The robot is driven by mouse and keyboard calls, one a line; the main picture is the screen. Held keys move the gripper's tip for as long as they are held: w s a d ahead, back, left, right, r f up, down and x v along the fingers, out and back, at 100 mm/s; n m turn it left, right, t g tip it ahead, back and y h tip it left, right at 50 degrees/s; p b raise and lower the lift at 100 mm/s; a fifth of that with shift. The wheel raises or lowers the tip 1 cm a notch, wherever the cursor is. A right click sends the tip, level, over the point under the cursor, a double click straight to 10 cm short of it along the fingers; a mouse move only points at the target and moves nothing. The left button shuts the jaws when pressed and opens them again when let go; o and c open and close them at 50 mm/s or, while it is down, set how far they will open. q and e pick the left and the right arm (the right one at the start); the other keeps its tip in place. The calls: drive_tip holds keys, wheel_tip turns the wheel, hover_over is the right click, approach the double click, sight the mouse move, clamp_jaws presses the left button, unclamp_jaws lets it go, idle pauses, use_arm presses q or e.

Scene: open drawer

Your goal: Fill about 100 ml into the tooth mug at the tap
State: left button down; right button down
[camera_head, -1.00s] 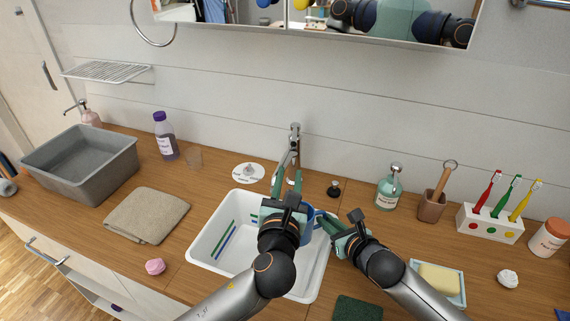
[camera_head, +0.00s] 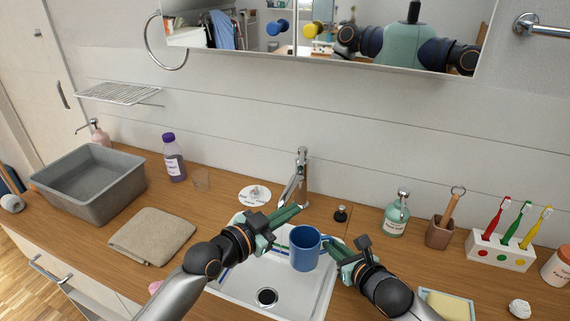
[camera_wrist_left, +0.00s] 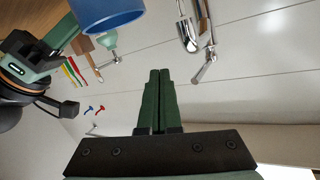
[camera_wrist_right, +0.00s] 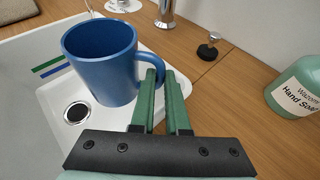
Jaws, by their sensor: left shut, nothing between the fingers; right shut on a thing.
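The blue tooth mug (camera_head: 304,249) is upright above the white sink (camera_head: 323,284), its handle to the right. My right gripper (camera_head: 331,243) is shut on the mug's handle; the right wrist view shows the mug (camera_wrist_right: 104,70) with the handle between the fingers (camera_wrist_right: 161,88). The mug's inside floor is hidden, so I cannot tell if it holds water. The chrome tap (camera_head: 299,178) stands behind the sink. My left gripper (camera_head: 298,210) is shut and empty in front of the tap, left of and above the mug. Part of the mug (camera_wrist_left: 106,14) shows in the left wrist view.
The drain (camera_head: 267,297) shows in the basin. A black stopper (camera_head: 341,214) and a soap bottle (camera_head: 396,214) stand right of the tap. A white disc (camera_head: 246,196) lies left of it. A folded towel (camera_head: 152,235) and a grey tub (camera_head: 88,184) are further left.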

sight(302, 161)
drive_tip(key=shift+r, duration=0.1)
use_arm(q)
drive_tip(key=w+a+r+n+g+h, duration=0.1)
drive_tip(key=w+a+r+n, duration=0.25)
drive_tip(key=a+n, duration=0.4)
drive_tip(key=w+a+r+n+g, duration=0.15)
drive_tip(key=a+r+n, duration=0.3)
drive_tip(key=n, duration=0.55)
drive_tip(key=shift+t, duration=0.35)
drive_tip(key=shift+s+d+f+x, duration=0.1)
drive_tip(key=shift+s+d+x, duration=0.2)
drive_tip(key=shift+x, duration=1.85)
drive_tip(key=shift+s+d+f+x, duration=0.15)
drive_tip(key=shift+s+x, duration=0.25)
drive_tip(key=shift+x, duration=1.7)
drive_tip(key=shift+s+d+f+x, duration=0.1)
drive_tip(key=shift+s+d+x, duration=0.25)
drive_tip(key=shift+x, duration=1.8)
